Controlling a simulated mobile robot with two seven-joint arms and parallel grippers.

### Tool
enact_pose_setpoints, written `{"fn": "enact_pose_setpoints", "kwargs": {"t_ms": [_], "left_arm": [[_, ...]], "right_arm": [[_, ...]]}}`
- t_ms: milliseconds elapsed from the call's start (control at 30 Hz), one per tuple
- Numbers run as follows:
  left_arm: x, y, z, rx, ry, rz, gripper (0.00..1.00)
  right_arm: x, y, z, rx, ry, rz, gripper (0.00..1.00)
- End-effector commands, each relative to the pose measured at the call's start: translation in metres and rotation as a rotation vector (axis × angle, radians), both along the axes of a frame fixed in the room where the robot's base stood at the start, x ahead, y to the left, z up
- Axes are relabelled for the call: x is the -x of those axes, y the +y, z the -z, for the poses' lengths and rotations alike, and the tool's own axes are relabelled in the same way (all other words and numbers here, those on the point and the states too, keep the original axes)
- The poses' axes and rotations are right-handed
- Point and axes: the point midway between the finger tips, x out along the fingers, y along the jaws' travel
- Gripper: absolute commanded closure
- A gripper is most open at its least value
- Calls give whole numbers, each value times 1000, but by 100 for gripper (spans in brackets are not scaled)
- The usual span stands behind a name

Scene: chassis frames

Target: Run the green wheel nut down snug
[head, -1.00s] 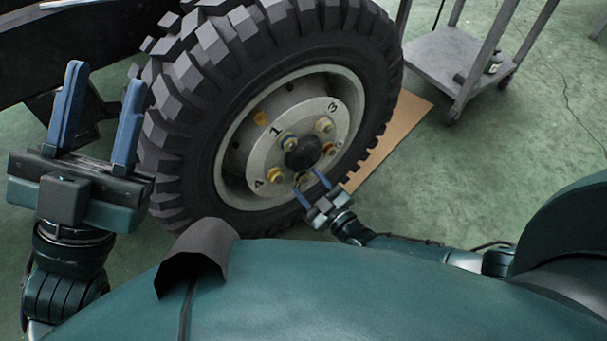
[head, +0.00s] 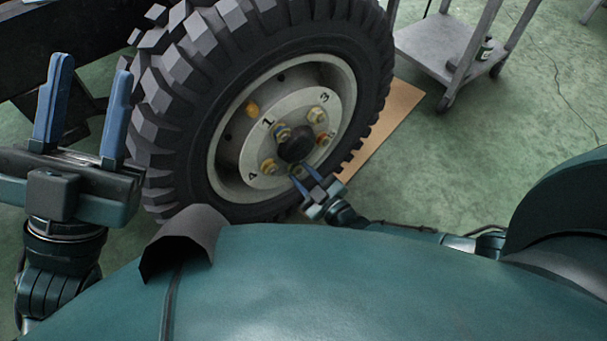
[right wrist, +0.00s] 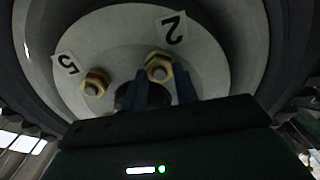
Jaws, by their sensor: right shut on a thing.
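The wheel (head: 165,115) stands upright with a pale hub plate (head: 255,155) marked 1, 3 and 4. The nut by number 2, greenish in the head view (head: 297,171) and brass-yellow in the right wrist view (right wrist: 158,66), sits on its stud at the lower edge of the plate. My right gripper (head: 299,172) is shut on this nut; its blue fingers (right wrist: 162,76) stand on either side of it. Whether the nut touches the plate is hidden. My left gripper (head: 92,66) is open and empty, left of the tire.
A black hub cap (head: 295,147) sticks out beside the fingers. A grey cart (head: 440,50) and cardboard (head: 385,125) are at right. Green floor is clear there.

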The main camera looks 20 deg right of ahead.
Motion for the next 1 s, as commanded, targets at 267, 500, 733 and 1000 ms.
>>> {"fn": "enact_pose_setpoints", "kwargs": {"t_ms": [267,500,733,1000], "left_arm": [[-1,0,2,-1,15,-1,64],[-1,0,3,-1,16,0,64],[-1,0,3,-1,14,1,64],[-1,0,3,0,13,1,64]], "right_arm": [[0,0,1,-226,84,7,94],[-1,-1,0,-419,154,10,94],[-1,-1,0,-454,168,11,94],[-1,-1,0,-451,166,10,63]]}}
